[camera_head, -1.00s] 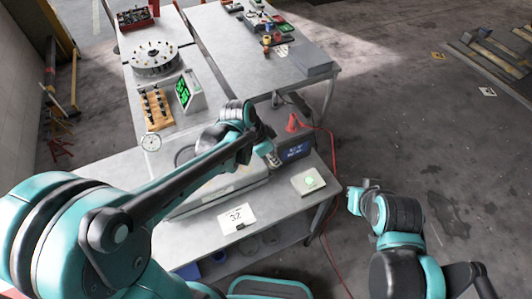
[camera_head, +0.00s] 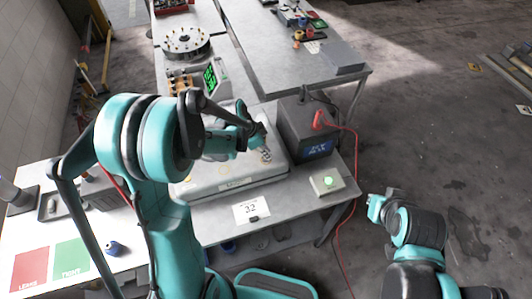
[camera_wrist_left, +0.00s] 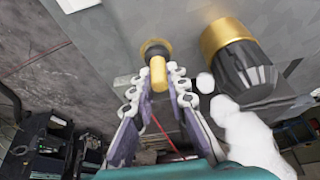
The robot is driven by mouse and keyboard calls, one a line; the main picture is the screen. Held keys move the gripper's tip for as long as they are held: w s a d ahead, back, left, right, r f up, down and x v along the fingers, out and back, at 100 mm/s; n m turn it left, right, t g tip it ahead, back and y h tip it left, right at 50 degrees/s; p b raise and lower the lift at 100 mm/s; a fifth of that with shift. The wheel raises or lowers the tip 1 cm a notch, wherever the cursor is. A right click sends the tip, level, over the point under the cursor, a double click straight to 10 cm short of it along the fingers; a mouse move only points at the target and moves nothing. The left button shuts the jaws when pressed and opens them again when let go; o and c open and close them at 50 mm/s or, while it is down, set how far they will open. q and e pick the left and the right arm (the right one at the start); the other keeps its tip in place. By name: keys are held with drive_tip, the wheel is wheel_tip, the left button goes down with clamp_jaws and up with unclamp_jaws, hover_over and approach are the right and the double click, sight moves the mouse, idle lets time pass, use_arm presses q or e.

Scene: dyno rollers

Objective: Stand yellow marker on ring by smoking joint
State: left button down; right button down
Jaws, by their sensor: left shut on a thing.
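My left gripper (camera_wrist_left: 158,82) is shut on the yellow marker (camera_wrist_left: 158,74), a short yellow cylinder between its fingertips in the left wrist view. A round gold-and-dark ring (camera_wrist_left: 155,47) shows right at the marker's far end; I cannot tell whether they touch. To the right is a black and gold cylindrical joint (camera_wrist_left: 240,62), with white smoke puffs (camera_wrist_left: 245,130) beside and below it. In the head view the left gripper (camera_head: 262,141) is over the grey case on the bench; marker and ring are too small to tell there. My right gripper (camera_head: 376,206) is at the lower right, away from the bench.
A dark box with a blue display (camera_head: 312,135) stands right of the left gripper. A red cable (camera_head: 350,205) runs down past the bench. A small box with a green button (camera_head: 328,183) and a card marked 32 (camera_head: 251,209) are in front. A round rack (camera_head: 184,42) stands behind.

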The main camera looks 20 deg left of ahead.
use_arm(q)
drive_tip(key=shift+f, duration=0.35)
drive_tip(key=shift+f, duration=0.1)
drive_tip(key=c, duration=1.5)
unclamp_jaws()
